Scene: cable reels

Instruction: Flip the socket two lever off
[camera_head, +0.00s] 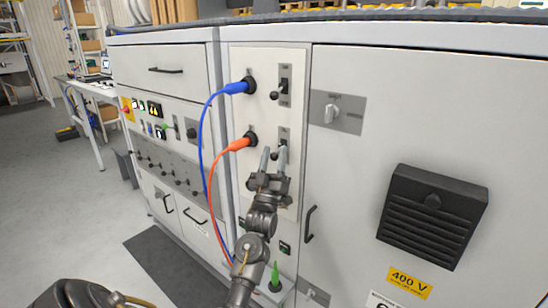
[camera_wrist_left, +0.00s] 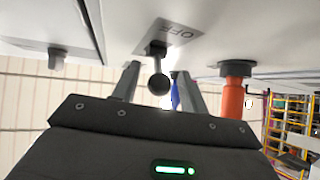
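The socket panel (camera_head: 265,60) has a blue plug (camera_head: 237,88) in the upper socket and an orange plug (camera_head: 241,144) in the lower one. Each socket has a dark lever to its right: the upper lever (camera_head: 278,92) and the lower lever (camera_head: 283,143), which is partly hidden by my gripper. My left gripper (camera_head: 273,155) is at the lower lever with its fingers apart. In the left wrist view, the ball-ended lever (camera_wrist_left: 158,82) stands between the open fingers, beside an OFF label (camera_wrist_left: 178,33). The orange plug (camera_wrist_left: 234,95) is to the right there. My right gripper is not in view.
A cabinet door with a rotary switch (camera_head: 332,110) and a black vent box (camera_head: 432,215) stands to the right. A blue cable (camera_head: 203,150) and an orange cable (camera_head: 212,200) hang left of my arm. A green plug (camera_head: 275,280) is below.

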